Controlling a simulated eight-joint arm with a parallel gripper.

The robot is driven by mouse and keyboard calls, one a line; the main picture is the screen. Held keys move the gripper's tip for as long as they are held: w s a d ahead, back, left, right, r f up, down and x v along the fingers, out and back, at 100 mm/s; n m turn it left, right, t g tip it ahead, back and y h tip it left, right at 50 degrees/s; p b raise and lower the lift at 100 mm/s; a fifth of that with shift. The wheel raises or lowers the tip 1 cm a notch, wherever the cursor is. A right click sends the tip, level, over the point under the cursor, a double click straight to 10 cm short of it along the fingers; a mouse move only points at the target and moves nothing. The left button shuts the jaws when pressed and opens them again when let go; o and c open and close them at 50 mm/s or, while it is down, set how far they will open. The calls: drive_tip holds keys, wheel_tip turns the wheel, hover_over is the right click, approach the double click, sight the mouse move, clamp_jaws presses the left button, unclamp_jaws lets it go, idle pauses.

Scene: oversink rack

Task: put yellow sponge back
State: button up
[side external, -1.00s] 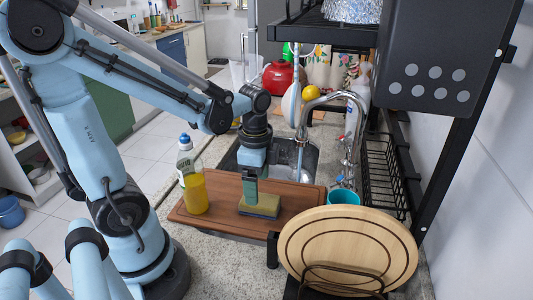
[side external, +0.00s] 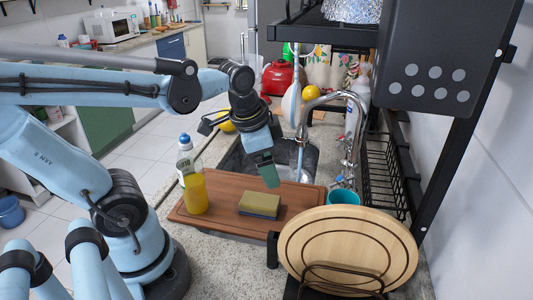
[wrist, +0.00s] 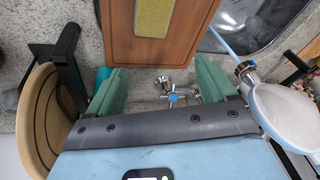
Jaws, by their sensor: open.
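The yellow sponge (side external: 260,205), with a dark underside, lies flat on the brown wooden board (side external: 300,192). In the wrist view the sponge (wrist: 154,17) shows at the top edge, cut off by the frame, on the board (wrist: 120,42). My gripper (side external: 271,182) is above the board, just beyond the sponge and apart from it. In the wrist view its two green fingers are spread with nothing between them, so my gripper (wrist: 160,82) is open and empty.
A yellow soap bottle (side external: 194,190) stands at the board's left. The faucet (side external: 335,98), sink (side external: 311,160) and a teal cup (side external: 343,197) are to the right. Round wooden plates (side external: 347,250) stand in front. The black rack shelf (side external: 330,40) hangs overhead.

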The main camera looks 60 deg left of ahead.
drive_tip(key=shift+w+d+n+t, duration=0.25)
drive_tip(key=shift+d+n+t, duration=0.45)
drive_tip(key=shift+n+t, duration=0.35)
drive_tip(key=shift+w+d+n+t, duration=0.2)
drive_tip(key=shift+d+n+t, duration=0.55)
drive_tip(key=shift+n, duration=0.5)
